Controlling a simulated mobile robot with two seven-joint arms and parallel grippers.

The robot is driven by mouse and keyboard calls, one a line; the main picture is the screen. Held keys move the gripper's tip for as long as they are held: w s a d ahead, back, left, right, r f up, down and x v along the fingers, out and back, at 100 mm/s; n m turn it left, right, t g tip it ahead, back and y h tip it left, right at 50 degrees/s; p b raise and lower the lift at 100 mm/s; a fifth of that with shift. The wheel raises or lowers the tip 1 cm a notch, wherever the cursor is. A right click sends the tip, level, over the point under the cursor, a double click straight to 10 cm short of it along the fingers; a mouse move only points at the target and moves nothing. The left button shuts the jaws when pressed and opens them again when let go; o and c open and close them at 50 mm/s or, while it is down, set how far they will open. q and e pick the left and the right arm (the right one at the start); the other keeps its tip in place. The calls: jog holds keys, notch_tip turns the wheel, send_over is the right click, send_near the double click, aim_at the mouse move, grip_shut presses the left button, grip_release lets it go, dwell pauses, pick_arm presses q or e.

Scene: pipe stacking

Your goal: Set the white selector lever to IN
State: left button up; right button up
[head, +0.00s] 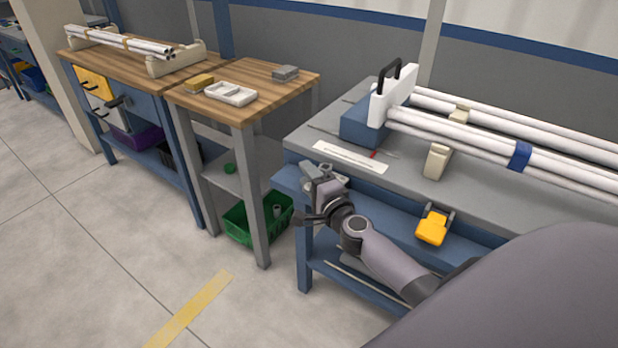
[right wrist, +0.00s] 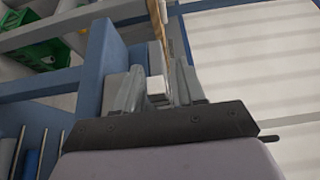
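My right gripper (head: 318,190) is at the front left corner of the grey workbench, beside a small grey fitting (head: 325,170) at the bench edge. In the right wrist view its two fingers (right wrist: 157,92) stand apart with a small white block (right wrist: 155,85) between them. This block may be the end of the white selector lever; whether the fingers touch it is unclear. I see no lever in the head view, where the gripper covers part of the fitting. I cannot read an IN mark. My left gripper is not in view.
A white strip (head: 350,157) lies on the grey workbench (head: 465,190), near a blue block (head: 362,125) and a white plate with a black handle (head: 390,96). White pipes (head: 470,142) run right. A yellow part (head: 432,227) hangs at the bench front. A green crate (head: 250,225) stands left.

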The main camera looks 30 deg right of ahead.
grip_shut()
